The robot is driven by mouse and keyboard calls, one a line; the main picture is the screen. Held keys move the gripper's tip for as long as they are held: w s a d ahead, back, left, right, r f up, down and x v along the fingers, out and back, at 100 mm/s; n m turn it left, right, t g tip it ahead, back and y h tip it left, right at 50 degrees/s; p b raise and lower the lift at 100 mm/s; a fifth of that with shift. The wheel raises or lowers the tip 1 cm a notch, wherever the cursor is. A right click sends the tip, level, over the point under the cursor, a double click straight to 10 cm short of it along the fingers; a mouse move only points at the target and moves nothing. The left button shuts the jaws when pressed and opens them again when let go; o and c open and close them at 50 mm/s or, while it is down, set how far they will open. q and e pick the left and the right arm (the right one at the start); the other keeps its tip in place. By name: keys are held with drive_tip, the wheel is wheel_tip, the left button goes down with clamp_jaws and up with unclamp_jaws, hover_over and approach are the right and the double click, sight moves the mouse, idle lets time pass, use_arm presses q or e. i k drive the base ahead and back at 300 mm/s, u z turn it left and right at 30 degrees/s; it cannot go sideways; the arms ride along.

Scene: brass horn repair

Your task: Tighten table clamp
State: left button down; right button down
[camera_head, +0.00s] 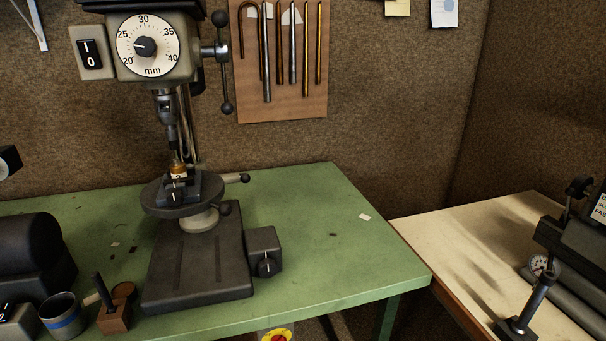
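A drill press stands on the green bench. Its round dark table (160,204) sits on a light grey collar (199,222) above the heavy base (196,270). A short light lever with a dark knob (244,178) sticks out to the right at the table's height. A second dark knob (224,208) shows just below the table's right edge. I cannot tell which of these is the table clamp, or how tight either is. A small vise (177,191) holding a brass-coloured piece (178,169) stands on the table, under the chuck (167,107). Neither of my grippers is in view.
A dark box with a switch (264,250) stands right of the base. A cup with a blue band (62,315) and a wooden block (113,316) stand front left. The green bench (340,240) is mostly clear at right. A dark machine (575,250) stands on the pale right bench.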

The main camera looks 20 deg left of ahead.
sight(244, 177)
drive_tip(key=z, duration=0.5)
drive_tip(key=i, duration=0.7)
drive_tip(key=u, duration=2.85)
